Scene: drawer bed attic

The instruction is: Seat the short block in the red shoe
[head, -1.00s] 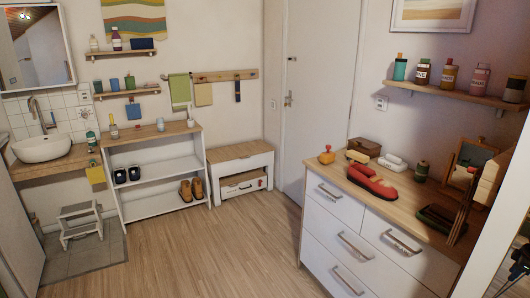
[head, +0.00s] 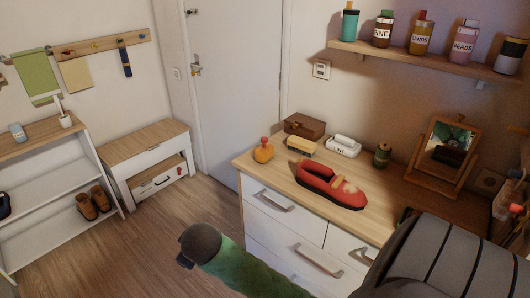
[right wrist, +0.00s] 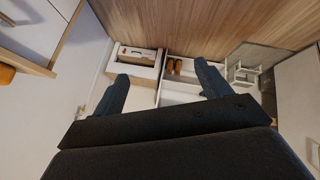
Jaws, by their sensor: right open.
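The red shoe (head: 318,183) lies on the wooden top of the white dresser in the head view, its opening facing up. Pale tan patches show in its opening and near its right end; I cannot tell if either is a block. A small yellow and tan block-like piece (head: 301,144) lies behind the shoe, apart from it; I cannot tell if this is the short block. My right gripper (right wrist: 158,74) is open and empty in the right wrist view, with floor and furniture far beyond its fingers. My left gripper is not in view.
On the dresser (head: 285,205) stand an orange pot (head: 264,151), a brown box (head: 305,126), a white lidded dish (head: 343,146), a dark green jar (head: 382,156) and a tilting mirror (head: 447,150). A bottle shelf (head: 430,62) hangs above. Open floor (head: 150,225) lies left.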

